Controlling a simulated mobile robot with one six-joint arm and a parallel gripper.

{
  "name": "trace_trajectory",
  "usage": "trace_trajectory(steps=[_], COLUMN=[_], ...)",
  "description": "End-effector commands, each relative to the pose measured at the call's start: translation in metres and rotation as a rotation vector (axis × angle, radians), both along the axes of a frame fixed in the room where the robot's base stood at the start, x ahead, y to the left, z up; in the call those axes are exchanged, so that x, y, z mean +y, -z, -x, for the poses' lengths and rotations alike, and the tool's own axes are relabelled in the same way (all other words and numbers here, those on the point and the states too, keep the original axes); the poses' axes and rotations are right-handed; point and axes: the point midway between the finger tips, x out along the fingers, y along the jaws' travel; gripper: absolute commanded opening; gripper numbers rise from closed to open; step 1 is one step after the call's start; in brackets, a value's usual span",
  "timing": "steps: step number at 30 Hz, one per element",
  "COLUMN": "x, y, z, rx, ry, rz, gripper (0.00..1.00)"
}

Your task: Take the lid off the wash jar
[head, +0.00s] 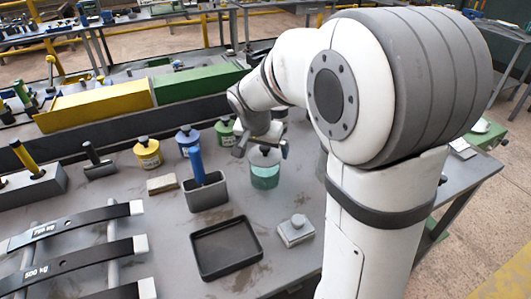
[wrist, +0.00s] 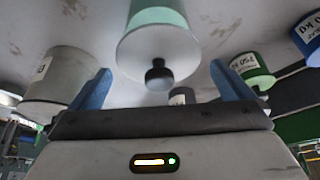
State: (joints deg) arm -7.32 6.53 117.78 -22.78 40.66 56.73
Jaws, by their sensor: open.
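The wash jar (head: 265,175) is a clear jar with teal liquid, standing on the grey bench right of the blue-handled tool. In the wrist view its pale round lid (wrist: 140,52) is on the jar, with a black knob (wrist: 158,76) in its middle. My gripper (head: 262,150) is just above the jar and hides part of its top in the head view. In the wrist view my gripper (wrist: 163,88) is open, with its blue fingers wide apart on either side of the knob. I see no contact with the lid or knob.
Yellow (head: 148,154), blue (head: 184,146) and green (head: 226,135) weights stand left of my gripper. A grey cup (head: 207,196) holds the blue-handled tool (head: 196,165). A black tray (head: 226,250) and a grey block (head: 295,232) lie in front. The tray is empty.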

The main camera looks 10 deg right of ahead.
Motion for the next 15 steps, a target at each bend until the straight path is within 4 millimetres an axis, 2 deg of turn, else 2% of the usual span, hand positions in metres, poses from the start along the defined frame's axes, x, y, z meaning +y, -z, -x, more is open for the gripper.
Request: trace_trajectory(steps=[3, 11, 15], x=[-0.0027, -0.0028, -0.0026], y=[0.0124, 0.0148, 0.0147], z=[-0.0032, -0.0042, -0.004], rx=[0.002, 0.0, 0.0], ry=[-0.001, -0.002, -0.002], rz=[0.002, 0.001, 0.001], gripper=[1.0, 1.0, 0.89])
